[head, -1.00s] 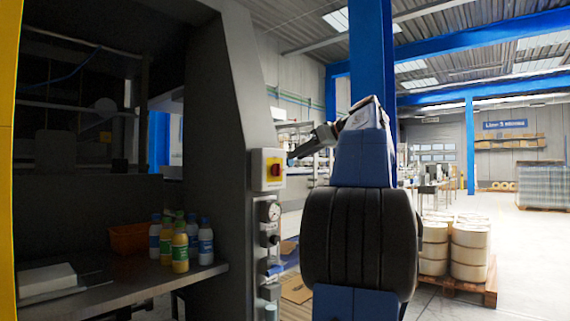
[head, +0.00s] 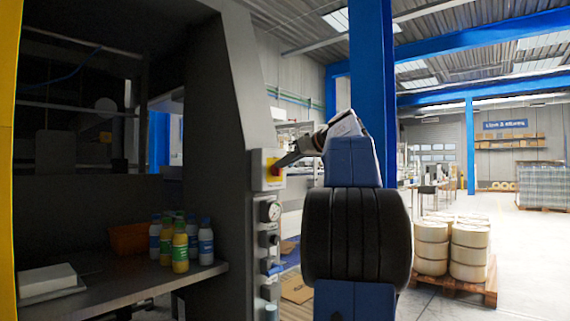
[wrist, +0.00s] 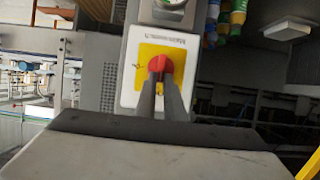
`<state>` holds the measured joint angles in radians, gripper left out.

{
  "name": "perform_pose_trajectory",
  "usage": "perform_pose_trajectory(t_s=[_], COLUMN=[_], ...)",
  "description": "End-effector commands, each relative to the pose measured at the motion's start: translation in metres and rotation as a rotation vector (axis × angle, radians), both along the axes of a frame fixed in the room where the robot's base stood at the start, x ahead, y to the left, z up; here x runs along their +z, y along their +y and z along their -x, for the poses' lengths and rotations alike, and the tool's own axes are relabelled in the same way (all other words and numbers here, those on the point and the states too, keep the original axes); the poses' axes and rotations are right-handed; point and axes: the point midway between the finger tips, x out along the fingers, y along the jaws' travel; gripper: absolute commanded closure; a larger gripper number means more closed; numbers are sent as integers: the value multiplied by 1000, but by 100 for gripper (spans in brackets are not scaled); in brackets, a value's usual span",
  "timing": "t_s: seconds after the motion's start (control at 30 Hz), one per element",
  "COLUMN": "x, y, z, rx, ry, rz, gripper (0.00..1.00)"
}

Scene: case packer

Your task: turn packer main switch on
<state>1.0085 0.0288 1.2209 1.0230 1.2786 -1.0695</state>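The main switch is a red knob (wrist: 159,64) on a yellow plate (wrist: 146,78) in a light box, with printed lettering beside it. In the head view the yellow plate (head: 268,182) shows on the front edge of the grey machine, its knob partly covered by my gripper. My gripper (wrist: 160,82) has its two dark fingertips at the red knob, with a narrow gap between them. The tips overlap the knob's near part in the wrist view, so I cannot tell whether they touch or clamp it. In the head view my gripper (head: 279,164) reaches the switch from the right.
Below the switch are a round gauge (head: 270,211) and several small controls on the machine. Several bottles (head: 180,246) and an orange bin (head: 129,238) stand on the machine's shelf. A pallet of drums (head: 468,250) stands to the right, with open floor beyond.

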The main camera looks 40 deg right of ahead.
Motion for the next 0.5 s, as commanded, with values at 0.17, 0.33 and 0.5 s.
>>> perform_pose_trajectory(t_s=[0.17, 0.33, 0.5], x=[-1, -1, -1], y=[0, -1, -3], z=[0, -1, -1], rx=[1, 1, 1], ry=[1, 2, 8], rz=[-1, -16, -73], gripper=[100, 100, 100])
